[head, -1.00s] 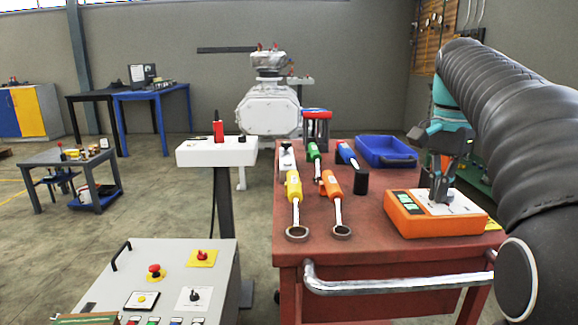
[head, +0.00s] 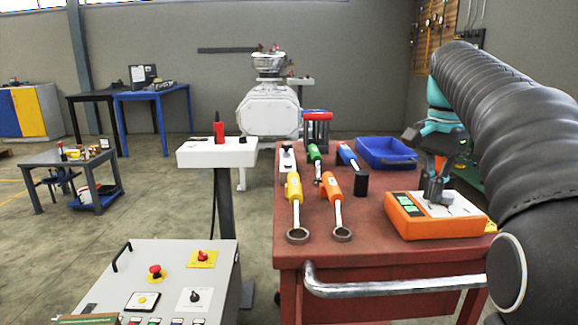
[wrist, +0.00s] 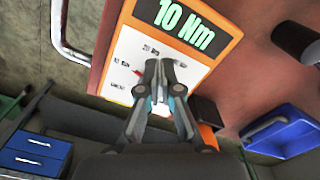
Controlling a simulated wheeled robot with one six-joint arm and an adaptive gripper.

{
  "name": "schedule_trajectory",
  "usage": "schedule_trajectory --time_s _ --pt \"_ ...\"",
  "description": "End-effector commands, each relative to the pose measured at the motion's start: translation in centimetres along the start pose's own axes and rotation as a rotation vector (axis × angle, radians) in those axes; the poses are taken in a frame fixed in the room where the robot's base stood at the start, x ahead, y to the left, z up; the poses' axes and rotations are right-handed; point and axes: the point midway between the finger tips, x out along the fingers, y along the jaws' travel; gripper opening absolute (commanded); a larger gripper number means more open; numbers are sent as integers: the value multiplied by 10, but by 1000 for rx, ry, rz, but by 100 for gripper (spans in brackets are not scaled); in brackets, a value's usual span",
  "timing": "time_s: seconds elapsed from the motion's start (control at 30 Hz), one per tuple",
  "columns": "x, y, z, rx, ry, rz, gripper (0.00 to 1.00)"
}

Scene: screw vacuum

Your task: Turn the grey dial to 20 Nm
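An orange device (head: 404,219) with a white face (head: 462,204) lies on the right of the red cart. In the wrist view its green display (wrist: 183,23) reads 10 Nm, and its white face (wrist: 128,45) has small printed marks and a red mark. My gripper (head: 437,198) points down onto this face. In the wrist view my gripper's fingertips (wrist: 160,70) are close together over the middle of the face. They appear closed around the grey dial, which they almost wholly hide.
The red cart (head: 380,235) also carries a blue tray (head: 385,153), a yellow-handled wrench (head: 294,190), an orange-handled wrench (head: 331,186) and a black cylinder (head: 361,184). A metal rail (head: 390,286) runs along its front. A grey control panel (head: 150,275) stands at lower left.

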Motion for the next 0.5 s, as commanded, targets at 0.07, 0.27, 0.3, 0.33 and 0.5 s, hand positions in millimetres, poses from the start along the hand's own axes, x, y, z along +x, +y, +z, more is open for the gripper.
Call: schedule_trajectory --time_s 0.07,0.27,0.3,0.33,0.5 --pt "0 0 0 0 4 -1 0" --pt "0 -3 5 -1 2 -1 0" --pt "0 -3 6 -1 2 -1 0" --pt "0 -4 7 -1 2 -1 0" --pt "-11 -4 6 0 3 -1 0"
